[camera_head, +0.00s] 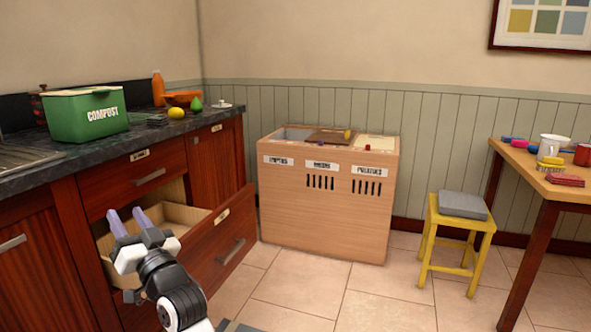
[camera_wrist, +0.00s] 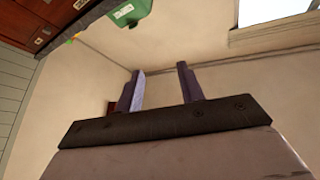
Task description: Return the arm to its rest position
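My gripper (camera_head: 128,222) is in the lower left of the head view, with its two pale purple fingers pointing up and apart. It is open, and nothing shows between the fingers. In the head view it overlaps the open lower drawer (camera_head: 228,243) of the dark red cabinet; I cannot tell how far above the drawer it is. In the wrist view the fingers (camera_wrist: 160,92) stand apart against a bare beige wall, and the picture is tilted.
The counter (camera_head: 40,178) holds a green compost bin (camera_head: 88,116), a lemon (camera_head: 176,113), a green pear (camera_head: 196,104) and an orange bowl (camera_head: 182,98). A wooden bin cabinet (camera_head: 325,215) stands at the wall. A yellow stool (camera_head: 455,246) and table (camera_head: 545,185) are right. Tiled floor between is clear.

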